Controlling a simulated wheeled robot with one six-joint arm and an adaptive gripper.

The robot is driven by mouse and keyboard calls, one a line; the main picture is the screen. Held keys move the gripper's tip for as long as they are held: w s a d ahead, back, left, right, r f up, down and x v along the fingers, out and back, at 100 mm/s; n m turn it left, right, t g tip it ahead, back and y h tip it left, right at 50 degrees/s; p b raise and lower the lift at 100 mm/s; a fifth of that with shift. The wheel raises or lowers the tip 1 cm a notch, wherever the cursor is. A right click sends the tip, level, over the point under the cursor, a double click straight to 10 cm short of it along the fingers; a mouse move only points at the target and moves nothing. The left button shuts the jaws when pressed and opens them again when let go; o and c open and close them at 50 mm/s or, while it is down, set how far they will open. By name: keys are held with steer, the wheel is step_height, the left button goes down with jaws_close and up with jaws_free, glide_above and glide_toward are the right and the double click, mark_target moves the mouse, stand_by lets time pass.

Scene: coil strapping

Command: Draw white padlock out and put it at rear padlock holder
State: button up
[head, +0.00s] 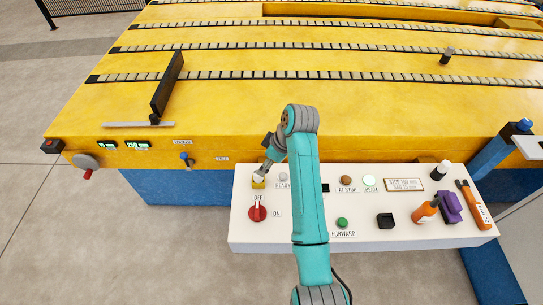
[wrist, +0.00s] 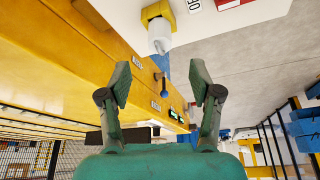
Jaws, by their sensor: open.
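The white padlock (wrist: 159,36) sits at a yellow holder (wrist: 157,12) on the white console. In the head view the padlock (head: 259,178) is small and partly covered by my gripper (head: 266,165), with the yellow holder (head: 258,185) below it. In the wrist view my gripper (wrist: 160,78) has its two fingers spread wide with nothing between them. The padlock lies beyond the fingertips, roughly centred between them and apart from both. I cannot tell which fitting is the rear padlock holder.
A red OFF/ON switch (head: 257,213) is close below the padlock. The yellow machine bed (head: 230,105) rises behind, with a blue knob (head: 186,157).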

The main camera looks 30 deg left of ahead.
mark_target(258, 178)
steer(key=x, duration=0.9)
steer(key=shift+c, duration=0.2)
jaws_close()
steer(key=c, duration=0.7)
jaws_free()
jaws_close()
steer(key=shift+r, duration=0.6)
